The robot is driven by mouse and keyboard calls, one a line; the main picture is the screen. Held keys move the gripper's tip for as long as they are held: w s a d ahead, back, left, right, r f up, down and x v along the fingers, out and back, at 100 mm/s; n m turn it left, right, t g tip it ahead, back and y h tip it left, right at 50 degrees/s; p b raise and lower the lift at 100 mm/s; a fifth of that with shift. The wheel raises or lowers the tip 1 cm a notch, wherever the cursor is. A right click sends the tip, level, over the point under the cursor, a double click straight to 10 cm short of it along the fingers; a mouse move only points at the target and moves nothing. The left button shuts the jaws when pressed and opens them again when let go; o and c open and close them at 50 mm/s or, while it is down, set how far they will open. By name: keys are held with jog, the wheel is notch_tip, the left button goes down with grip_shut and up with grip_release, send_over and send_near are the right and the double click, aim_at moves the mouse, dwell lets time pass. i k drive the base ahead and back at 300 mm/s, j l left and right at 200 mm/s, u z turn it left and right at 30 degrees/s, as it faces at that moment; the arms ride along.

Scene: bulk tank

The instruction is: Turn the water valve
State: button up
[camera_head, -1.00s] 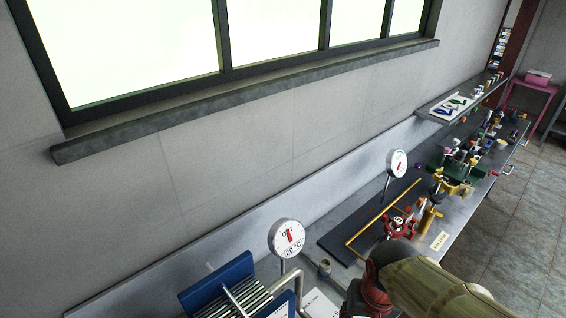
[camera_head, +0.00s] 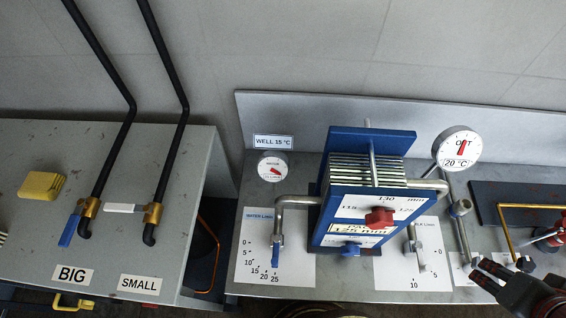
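The water valve has a small blue-tipped lever (camera_head: 276,254) on a bent steel pipe (camera_head: 291,201). The lever points down over a white card (camera_head: 243,262) marked WATER L/min with a number scale. My gripper (camera_head: 476,272) shows in part at the lower right edge, dark with red-brown parts. It is well to the right of the water lever and apart from it. Its fingers are small and partly cut by view, so I cannot tell their opening.
A blue plate block (camera_head: 362,145) with a red knob (camera_head: 379,217) and a blue knob (camera_head: 350,248) stands between the valve and my gripper. A second lever (camera_head: 416,250) and a dial (camera_head: 456,147) are to its right. Grey bench with BIG and SMALL valves (camera_head: 103,210) is at left.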

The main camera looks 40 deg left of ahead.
aim_at(274, 261)
jog(key=k+u, duration=0.1)
jog(key=u, duration=0.35)
jog(key=j+u, duration=0.1)
jog(key=u, duration=0.35)
jog(key=k+j+u, duration=0.1)
jog(key=u, duration=0.4)
jog(key=j+u, duration=0.15)
jog(key=u, duration=0.3)
jog(key=k+j+z, duration=0.1)
jog(key=j+z, duration=0.15)
jog(key=k+j+z, duration=0.25)
jog(key=i+j, duration=0.1)
